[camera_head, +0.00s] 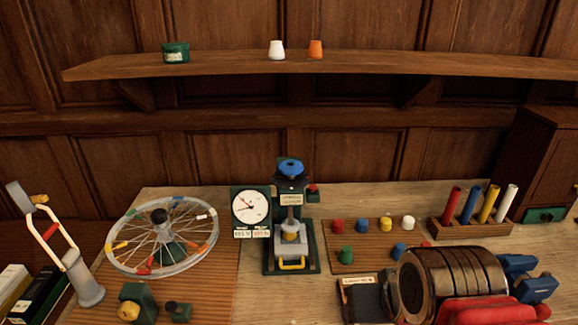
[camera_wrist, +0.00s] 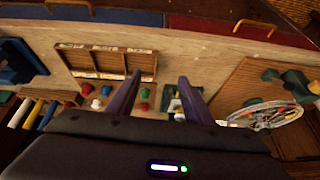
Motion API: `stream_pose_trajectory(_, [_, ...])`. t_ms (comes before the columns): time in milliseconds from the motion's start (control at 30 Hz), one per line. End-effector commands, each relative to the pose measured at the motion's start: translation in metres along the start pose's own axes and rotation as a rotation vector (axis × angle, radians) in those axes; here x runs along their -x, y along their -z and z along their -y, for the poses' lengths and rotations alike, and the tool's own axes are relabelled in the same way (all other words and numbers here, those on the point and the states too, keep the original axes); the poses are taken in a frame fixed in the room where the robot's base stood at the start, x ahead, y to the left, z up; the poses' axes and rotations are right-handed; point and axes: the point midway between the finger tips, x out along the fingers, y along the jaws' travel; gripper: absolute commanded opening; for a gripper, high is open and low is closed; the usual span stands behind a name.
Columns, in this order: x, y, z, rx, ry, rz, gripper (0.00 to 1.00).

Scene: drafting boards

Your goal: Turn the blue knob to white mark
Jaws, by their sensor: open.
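The blue knob (camera_head: 290,167) sits on top of a dark upright press (camera_head: 268,251) near the middle of the bench. Under the knob is a dark collar with small pale marks, too small to tell which is the white mark. In the wrist view, my gripper (camera_wrist: 160,78) has its two dark fingers spread apart with nothing between them, above the bench. The press appears to be partly hidden by the right finger there, and I cannot make out the knob. I cannot pick out my gripper in the head view.
A spoked wheel (camera_head: 120,262) and a dial gauge (camera_head: 250,207) stand left of the press. A board with coloured pegs (camera_head: 340,259) and a rack of coloured rods (camera_head: 441,228) are to the right. A shelf (camera_head: 220,65) runs above. An open wooden tray (camera_wrist: 119,61) lies on the bench.

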Motion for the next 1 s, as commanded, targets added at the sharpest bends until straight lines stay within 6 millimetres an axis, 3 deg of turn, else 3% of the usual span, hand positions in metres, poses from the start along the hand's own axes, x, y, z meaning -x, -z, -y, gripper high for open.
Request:
stream_pose_trajectory(267, [-0.018,-0.002,0.036,-0.343,0.180,0.143,0.66])
stream_pose_trajectory(467, [-0.026,0.012,0.073,-0.677,0.350,0.277,0.67])
stream_pose_trajectory(733, [-0.027,0.057,0.109,-1.128,0.581,0.457,0.67])
stream_pose_trajectory(1000, [-0.026,0.126,0.115,-1.568,0.827,0.627,0.67])
